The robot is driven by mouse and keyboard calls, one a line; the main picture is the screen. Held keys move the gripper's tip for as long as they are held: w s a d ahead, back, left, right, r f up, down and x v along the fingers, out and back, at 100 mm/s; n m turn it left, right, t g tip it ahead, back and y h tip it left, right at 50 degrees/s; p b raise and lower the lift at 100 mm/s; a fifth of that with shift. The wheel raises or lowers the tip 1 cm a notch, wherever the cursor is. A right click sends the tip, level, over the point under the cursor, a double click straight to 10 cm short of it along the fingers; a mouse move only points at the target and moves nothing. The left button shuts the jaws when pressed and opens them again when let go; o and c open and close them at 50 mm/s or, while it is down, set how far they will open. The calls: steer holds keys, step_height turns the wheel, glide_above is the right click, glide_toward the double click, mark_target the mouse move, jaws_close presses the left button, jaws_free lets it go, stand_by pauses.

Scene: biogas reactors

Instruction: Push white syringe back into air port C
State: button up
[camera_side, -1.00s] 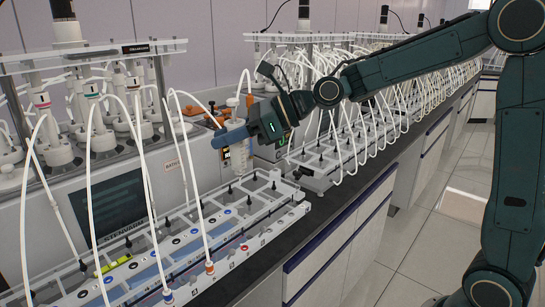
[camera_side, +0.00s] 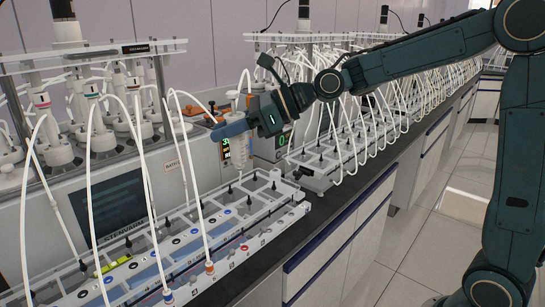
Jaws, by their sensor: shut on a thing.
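My gripper (camera_side: 228,130), with blue fingers, is shut on a pale, translucent syringe (camera_side: 239,155). The syringe is upright. Its body shows below the fingers and its top (camera_side: 232,97) shows above them. Its lower tip is hard to make out against the machine behind it. The gripper is above the back right part of the near white rack (camera_side: 285,215), clearly higher than its top. The rack's front strip has a row of small coloured and dark ports (camera_side: 245,247). I cannot read which port is C.
White tubes (camera_side: 190,170) arch from the reactor bottles (camera_side: 52,140) into the near rack. A machine with a screen (camera_side: 110,205) stands behind it. A second rack (camera_side: 325,165) with many tubes lies to the right. The dark bench edge (camera_side: 340,215) runs along the front.

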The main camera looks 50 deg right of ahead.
steer(key=shift+r, duration=0.8)
stand_by(0.4)
steer(key=d+f, duration=0.8)
steer(key=d, duration=0.3)
steer(key=d+f, duration=0.8)
steer(key=d, duration=0.3)
steer(key=shift+s+d, duration=0.15)
steer(key=shift+d, duration=0.2)
steer(key=shift+f, duration=0.2)
steer(key=shift+f, duration=2.35)
steer(key=shift+f, duration=1)
stand_by(0.7)
